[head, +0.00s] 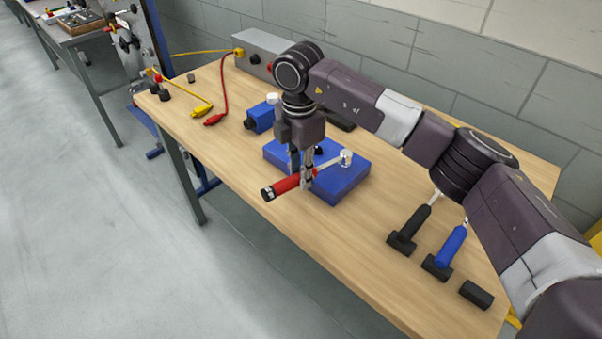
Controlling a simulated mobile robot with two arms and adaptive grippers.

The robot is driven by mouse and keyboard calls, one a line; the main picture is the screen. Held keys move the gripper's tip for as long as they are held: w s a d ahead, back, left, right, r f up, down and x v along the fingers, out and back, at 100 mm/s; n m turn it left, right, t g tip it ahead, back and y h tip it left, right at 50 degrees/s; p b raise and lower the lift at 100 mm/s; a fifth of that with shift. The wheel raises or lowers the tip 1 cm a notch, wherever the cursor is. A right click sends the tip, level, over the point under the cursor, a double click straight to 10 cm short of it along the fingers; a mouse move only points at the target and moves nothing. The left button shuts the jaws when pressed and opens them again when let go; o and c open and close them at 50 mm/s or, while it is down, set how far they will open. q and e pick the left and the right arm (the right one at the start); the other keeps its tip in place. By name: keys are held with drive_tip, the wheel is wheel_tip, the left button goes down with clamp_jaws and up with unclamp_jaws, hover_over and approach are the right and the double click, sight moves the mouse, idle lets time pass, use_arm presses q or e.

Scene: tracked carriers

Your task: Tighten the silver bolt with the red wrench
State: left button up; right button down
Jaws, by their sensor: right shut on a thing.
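The red wrench (286,185) has a red handle with a black end and a silver shaft. My right gripper (302,182) points down and is shut on its handle, at the front edge of the blue block (345,187). The wrench's silver shaft reaches right across the block to the silver bolt (346,156), which stands up near the block's right side. The wrench head is at the bolt; I cannot tell whether it is fully seated around it. My left gripper is not in view.
A black-handled tool (409,229) and a blue-handled tool (451,246) rest in black holders at the right, beside an empty black holder (476,294). A grey box (262,50) with yellow and red cables stands at the back left. The table's front left is clear.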

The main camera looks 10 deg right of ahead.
drive_tip(key=shift+s, duration=0.1)
drive_tip(key=s+d+n+b, duration=0.4)
drive_tip(key=s+d+n, duration=0.3)
drive_tip(key=d+n, duration=0.3)
drive_tip(key=shift+s+d+n, duration=0.2)
drive_tip(key=shift+d+n, duration=0.15)
drive_tip(key=shift+n, duration=0.35)
idle(2.2)
drive_tip(key=shift+a, duration=0.15)
drive_tip(key=shift+w+a+m, duration=0.1)
drive_tip(key=shift+a+m, duration=0.5)
drive_tip(key=shift+w+a+m, duration=0.2)
drive_tip(key=shift+a+m, duration=0.4)
drive_tip(key=shift+a, duration=0.05)
